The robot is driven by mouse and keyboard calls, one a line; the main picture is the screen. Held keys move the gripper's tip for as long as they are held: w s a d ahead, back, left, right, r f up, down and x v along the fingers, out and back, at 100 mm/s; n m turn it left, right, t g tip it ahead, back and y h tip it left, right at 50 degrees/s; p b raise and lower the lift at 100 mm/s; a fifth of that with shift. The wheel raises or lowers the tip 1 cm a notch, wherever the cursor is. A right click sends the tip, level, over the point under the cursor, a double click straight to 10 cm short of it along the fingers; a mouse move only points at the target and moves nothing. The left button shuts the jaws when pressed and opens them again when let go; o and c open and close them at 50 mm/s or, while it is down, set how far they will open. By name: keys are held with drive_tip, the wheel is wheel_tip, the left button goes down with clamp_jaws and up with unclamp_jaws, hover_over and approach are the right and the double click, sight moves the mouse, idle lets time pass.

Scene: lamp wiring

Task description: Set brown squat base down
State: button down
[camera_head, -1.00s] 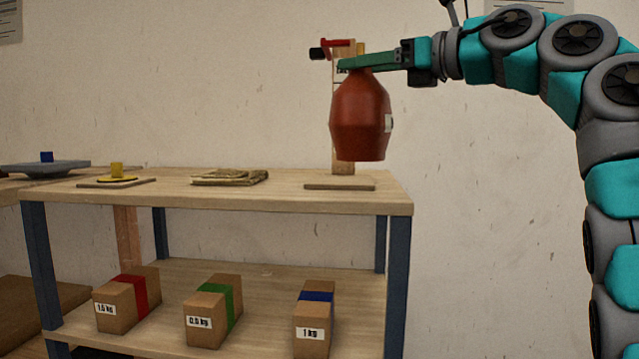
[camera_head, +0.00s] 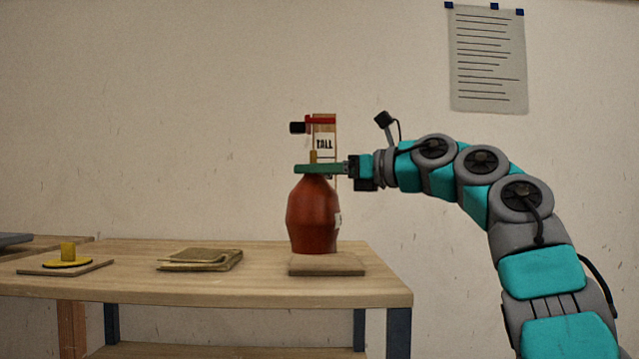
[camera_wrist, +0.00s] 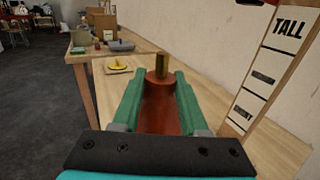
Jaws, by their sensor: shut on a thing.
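The brown squat base (camera_head: 314,215) is a reddish-brown, jar-shaped body with a narrow neck, a brass-coloured stub on top and a white label at its right side. It is upright. My gripper (camera_head: 318,169) is shut on its neck, with the green fingers on either side. In the wrist view the base (camera_wrist: 160,108) shows between the fingers, with the stub (camera_wrist: 161,65) beyond. Its bottom is at the far edge of a flat wooden board (camera_head: 327,266) on the table; I cannot tell whether it touches.
An upright height gauge marked TALL (camera_head: 325,143), with a red arm, stands close behind the base and to the right in the wrist view. Bare tabletop lies between.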

drive_tip(key=w+d+f+p, duration=0.1)
drive_tip(key=w+f, duration=0.3)
drive_tip(key=w, duration=0.4)
drive_tip(key=shift+p, duration=0.65)
drive_tip(key=shift+f, duration=0.1)
drive_tip(key=shift+f, duration=0.1)
drive_tip(key=shift+c, duration=2.2)
unclamp_jaws()
drive_tip(key=b+v, duration=0.2)
drive_tip(key=v, duration=1)
drive_tip(key=shift+w, duration=0.1)
